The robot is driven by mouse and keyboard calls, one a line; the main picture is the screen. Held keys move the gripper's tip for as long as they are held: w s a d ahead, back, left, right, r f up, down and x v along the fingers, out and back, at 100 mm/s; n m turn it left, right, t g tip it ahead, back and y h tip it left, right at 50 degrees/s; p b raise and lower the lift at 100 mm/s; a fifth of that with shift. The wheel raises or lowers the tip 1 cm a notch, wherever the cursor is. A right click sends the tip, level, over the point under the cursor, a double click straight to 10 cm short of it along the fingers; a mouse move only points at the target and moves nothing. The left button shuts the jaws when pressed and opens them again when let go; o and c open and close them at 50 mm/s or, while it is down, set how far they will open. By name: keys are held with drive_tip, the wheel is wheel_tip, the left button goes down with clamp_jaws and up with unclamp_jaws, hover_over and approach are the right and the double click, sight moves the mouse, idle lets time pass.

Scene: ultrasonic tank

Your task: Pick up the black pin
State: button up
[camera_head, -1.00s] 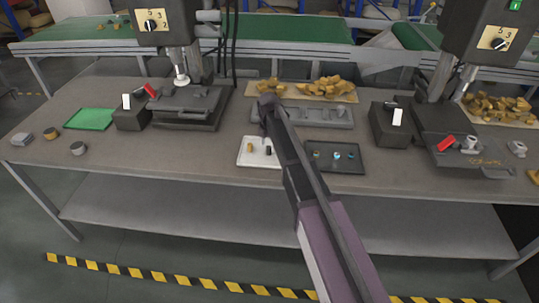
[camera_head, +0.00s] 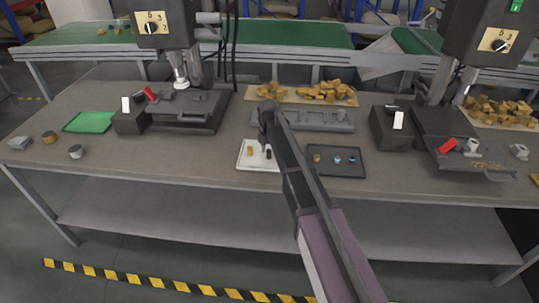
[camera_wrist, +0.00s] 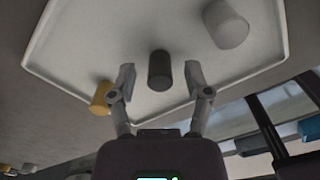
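The black pin (camera_wrist: 160,70) stands in the white tray (camera_wrist: 75,62), between the two spread fingers of my gripper (camera_wrist: 160,80) in the wrist view. Both fingers are apart from the pin, with a gap on each side. A brass pin (camera_wrist: 101,97) is just left of the left finger, and a light grey pin (camera_wrist: 226,24) lies farther back to the right in the same tray. In the head view the black pin (camera_head: 269,153) shows at the right side of the white tray (camera_head: 259,166), beside my arm, which hides part of the tray.
A dark tray (camera_head: 336,171) with several small parts stands right of the white tray. A grey fixture block (camera_head: 310,117) is behind. Machines stand at left (camera_head: 183,110) and right (camera_head: 455,140). A green tray (camera_head: 90,122) is at far left. The table front is mostly clear.

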sight(269, 151)
clamp_jaws()
drive_tip(key=shift+r, duration=0.1)
wheel_tip(269, 151, up, 3)
drive_tip(key=p, duration=0.3)
drive_tip(key=shift+r, duration=0.1)
drive_tip(key=s+d+p, duration=0.1)
drive_tip(key=s+d, duration=0.1)
drive_tip(key=s, duration=0.5)
drive_tip(key=s+d+r+p, duration=0.1)
drive_tip(key=s, duration=0.7)
drive_tip(key=shift+s+d+r, duration=0.3)
drive_tip(key=shift+d, duration=0.1)
drive_tip(key=shift+s, duration=0.1)
